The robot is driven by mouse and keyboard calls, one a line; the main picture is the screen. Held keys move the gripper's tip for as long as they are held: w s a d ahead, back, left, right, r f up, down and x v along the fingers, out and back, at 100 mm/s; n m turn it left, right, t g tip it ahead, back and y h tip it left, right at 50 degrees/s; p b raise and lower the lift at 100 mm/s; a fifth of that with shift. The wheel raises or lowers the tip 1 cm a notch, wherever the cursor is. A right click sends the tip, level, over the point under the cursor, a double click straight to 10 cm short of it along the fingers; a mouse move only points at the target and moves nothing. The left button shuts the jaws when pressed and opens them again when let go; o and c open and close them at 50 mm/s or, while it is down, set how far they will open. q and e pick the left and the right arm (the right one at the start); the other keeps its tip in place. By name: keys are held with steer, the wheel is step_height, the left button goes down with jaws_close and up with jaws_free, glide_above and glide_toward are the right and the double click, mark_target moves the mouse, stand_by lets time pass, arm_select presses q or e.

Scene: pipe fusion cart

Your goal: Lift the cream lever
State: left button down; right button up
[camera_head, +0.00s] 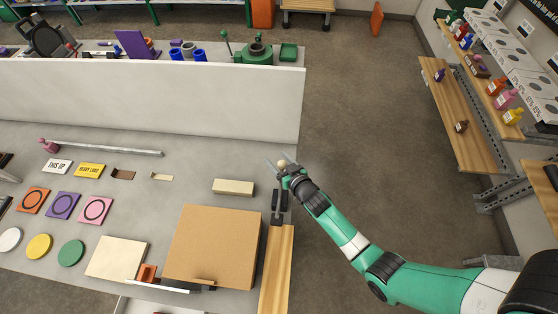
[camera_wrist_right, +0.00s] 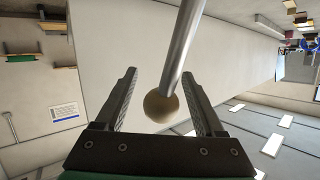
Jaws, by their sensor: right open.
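The cream lever shows in the right wrist view as a metal rod ending in a round cream ball knob (camera_wrist_right: 161,106). The knob sits between the two black fingers of my right gripper (camera_wrist_right: 159,75), with a visible gap on at least the left side. In the head view the cream knob (camera_head: 282,163) is small, at the right end of the grey bench, and my right gripper (camera_head: 281,161) is open around it. Most of the rod is hidden or too small to tell there. My left gripper is in neither view.
A black bracket (camera_head: 277,207) and a wooden plank (camera_head: 276,268) lie just below the gripper at the bench's right edge. A brown board (camera_head: 213,246) and cream block (camera_head: 233,187) are to the left. A white wall panel (camera_head: 150,102) stands behind. Floor at right is clear.

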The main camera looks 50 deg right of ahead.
steer(key=p+v, duration=0.1)
steer(key=v, duration=1)
steer(key=shift+s, duration=0.3)
